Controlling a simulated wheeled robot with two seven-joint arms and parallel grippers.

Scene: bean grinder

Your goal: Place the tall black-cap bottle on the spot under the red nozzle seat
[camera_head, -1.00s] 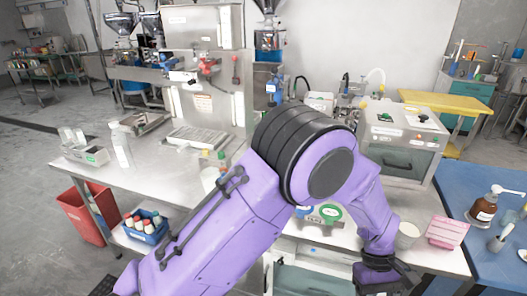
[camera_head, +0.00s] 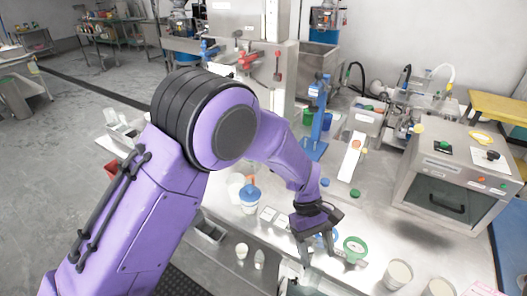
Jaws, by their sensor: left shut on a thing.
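My left gripper (camera_head: 318,250) reaches down over the front of the steel table, its dark fingers pointing down. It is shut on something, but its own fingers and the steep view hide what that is. I cannot clearly make out the tall black-cap bottle anywhere. The red nozzle seat seems to be the red fitting (camera_head: 248,60) on the steel machine at the back, left of and well beyond my gripper. The spot under it is hidden behind my purple left arm. My right gripper is not in view.
A green tape roll (camera_head: 355,244) lies beside my gripper. White cups (camera_head: 397,273) stand to its right. A blue stand (camera_head: 317,125) rises behind it. A blue-lidded container (camera_head: 250,198) stands to its left. A steel box machine (camera_head: 455,185) fills the right side.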

